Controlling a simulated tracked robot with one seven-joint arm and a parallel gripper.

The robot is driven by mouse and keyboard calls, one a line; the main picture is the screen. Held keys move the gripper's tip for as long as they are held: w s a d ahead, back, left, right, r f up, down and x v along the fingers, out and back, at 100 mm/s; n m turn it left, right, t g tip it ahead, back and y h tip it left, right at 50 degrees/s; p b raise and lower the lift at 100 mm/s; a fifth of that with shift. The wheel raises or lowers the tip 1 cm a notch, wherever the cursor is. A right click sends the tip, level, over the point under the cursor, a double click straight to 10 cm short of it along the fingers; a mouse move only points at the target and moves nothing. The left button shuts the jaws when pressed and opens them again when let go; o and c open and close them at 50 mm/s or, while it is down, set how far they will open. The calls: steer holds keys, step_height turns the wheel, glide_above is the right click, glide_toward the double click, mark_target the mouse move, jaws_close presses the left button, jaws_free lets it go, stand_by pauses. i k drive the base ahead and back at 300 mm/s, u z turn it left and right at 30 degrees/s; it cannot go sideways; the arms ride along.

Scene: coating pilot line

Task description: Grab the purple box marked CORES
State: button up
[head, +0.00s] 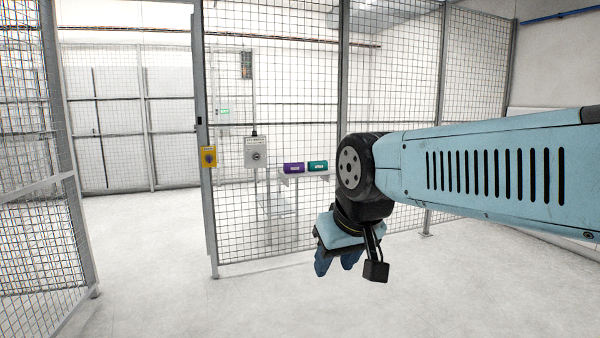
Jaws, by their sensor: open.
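A small purple box (294,168) with a pale label sits on a light stand or table behind the wire mesh fence; its lettering is too small to read. A teal box (318,166) stands just to its right on the same surface. My gripper (337,264) hangs fingers down on the near side of the fence, lower and to the right of the purple box in the picture. It is open and empty, well apart from both boxes.
The mesh fence (390,120) stands between me and the boxes. An open gap in the fence lies at the left, beside an inward-angled mesh panel (38,220). A yellow switch (209,157) and a grey control box (256,152) are on the fence. The pale floor is clear.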

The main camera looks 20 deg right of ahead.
mark_target(294, 167)
steer(key=k, duration=0.9)
steer(key=z, duration=0.3)
steer(key=i, duration=0.65)
steer(key=z, duration=1)
steer(key=i, duration=1.3)
steer(key=z, duration=0.25)
steer(key=i, duration=1.4)
steer(key=u, duration=0.95)
steer(key=i, duration=0.9)
steer(key=u, duration=0.45)
steer(key=k, duration=0.9)
steer(key=u, duration=0.2)
